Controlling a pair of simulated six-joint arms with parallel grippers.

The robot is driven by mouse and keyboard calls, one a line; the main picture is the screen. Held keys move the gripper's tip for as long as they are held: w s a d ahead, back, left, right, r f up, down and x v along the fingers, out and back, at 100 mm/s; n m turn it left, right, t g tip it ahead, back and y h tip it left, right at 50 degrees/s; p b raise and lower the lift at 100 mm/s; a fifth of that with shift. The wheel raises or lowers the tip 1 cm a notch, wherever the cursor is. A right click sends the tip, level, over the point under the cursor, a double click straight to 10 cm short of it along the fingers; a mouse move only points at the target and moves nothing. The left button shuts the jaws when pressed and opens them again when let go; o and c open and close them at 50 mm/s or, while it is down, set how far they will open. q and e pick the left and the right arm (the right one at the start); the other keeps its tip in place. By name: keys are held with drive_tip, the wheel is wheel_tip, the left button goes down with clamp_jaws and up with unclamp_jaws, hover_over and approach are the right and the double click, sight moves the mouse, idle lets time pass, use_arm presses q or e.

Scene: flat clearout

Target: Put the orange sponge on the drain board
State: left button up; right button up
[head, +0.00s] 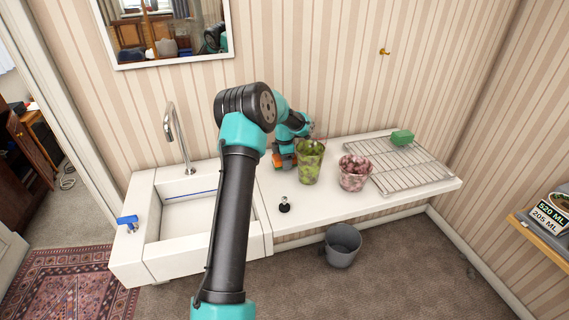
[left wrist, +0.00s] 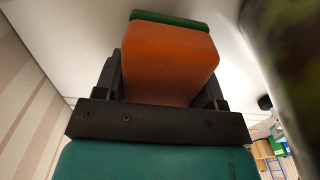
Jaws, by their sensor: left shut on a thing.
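My left gripper (head: 284,152) is low over the white counter, just left of the green patterned cup. It is shut on the orange sponge (head: 284,161). In the left wrist view the orange sponge (left wrist: 170,62) sits between the dark fingers, with a green layer on its far side. In the head view the gripper hides part of the sponge. The drain board (head: 385,180), a wire rack, lies at the right end of the counter. My right gripper is not in view.
The green patterned cup (head: 310,167) and a pink patterned cup (head: 354,173) stand between the gripper and the rack. A green block (head: 402,137) rests at the rack's back. A black stopper-like thing (head: 284,205) stands in front; the rack's middle is bare.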

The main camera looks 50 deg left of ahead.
use_arm(q)
drive_tip(key=shift+f, duration=0.75)
drive_tip(key=shift+f, duration=0.1)
drive_tip(key=o, duration=0.9)
wheel_tip(320, 180, up, 12)
drive_tip(key=shift+r, duration=0.15)
